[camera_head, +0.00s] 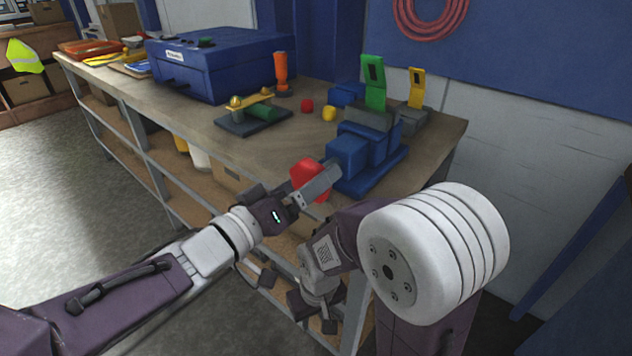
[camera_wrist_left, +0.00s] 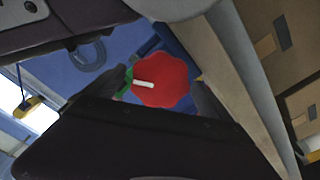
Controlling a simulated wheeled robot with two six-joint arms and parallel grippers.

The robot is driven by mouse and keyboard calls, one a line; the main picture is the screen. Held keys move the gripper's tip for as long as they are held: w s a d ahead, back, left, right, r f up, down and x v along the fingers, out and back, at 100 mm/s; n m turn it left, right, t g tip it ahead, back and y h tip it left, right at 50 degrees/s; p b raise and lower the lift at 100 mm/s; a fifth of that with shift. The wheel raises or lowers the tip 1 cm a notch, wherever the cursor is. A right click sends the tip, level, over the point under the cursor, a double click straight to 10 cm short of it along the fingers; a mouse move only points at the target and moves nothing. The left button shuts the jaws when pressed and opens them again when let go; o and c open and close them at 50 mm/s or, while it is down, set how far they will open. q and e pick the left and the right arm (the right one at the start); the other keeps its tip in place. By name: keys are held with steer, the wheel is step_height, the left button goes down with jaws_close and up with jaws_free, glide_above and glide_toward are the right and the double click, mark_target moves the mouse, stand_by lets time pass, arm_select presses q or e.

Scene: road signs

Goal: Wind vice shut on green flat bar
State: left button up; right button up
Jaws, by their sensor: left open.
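The blue vice (camera_head: 365,155) stands at the near right end of the workbench. The green flat bar (camera_head: 375,95) stands upright at its grey jaws; I cannot tell how tightly it is held. The vice's red knob (camera_head: 306,175) faces the bench's front edge. My left gripper (camera_head: 295,185) is open at the knob, one finger passing in front of it. In the left wrist view, the red knob (camera_wrist_left: 162,78) with a white mark shows between the two fingers. My right gripper (camera_head: 315,305) hangs low before the bench, partly hidden; its fingers are unclear.
A yellow bar (camera_head: 416,88) stands in a grey holder behind the vice. A red block (camera_head: 307,105), a yellow block (camera_head: 329,114), an orange-handled tool (camera_head: 281,75) and a balance-like fixture (camera_head: 252,115) are on the bench (camera_head: 190,115). A large blue case (camera_head: 215,65) stands further left.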

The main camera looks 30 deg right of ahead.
arm_select(q)
steer(key=shift+x, duration=1.45)
steer(key=c, duration=1.4)
steer(key=shift+o, duration=0.2)
steer(key=shift+m, duration=0.3)
steer(key=m+b, duration=0.1)
steer(key=m, duration=0.4)
steer(key=shift+f, duration=0.1)
steer(key=m+b, duration=0.2)
steer(key=m, duration=0.3)
steer(key=shift+s+m, duration=0.1)
steer(key=shift+m, duration=0.3)
steer(key=m+b, duration=0.2)
steer(key=m, duration=0.4)
steer(key=shift+f+b, duration=0.1)
steer(key=shift+b, duration=0.2)
steer(key=m+b, duration=0.2)
steer(key=m, duration=0.3)
steer(key=shift+m, duration=0.7)
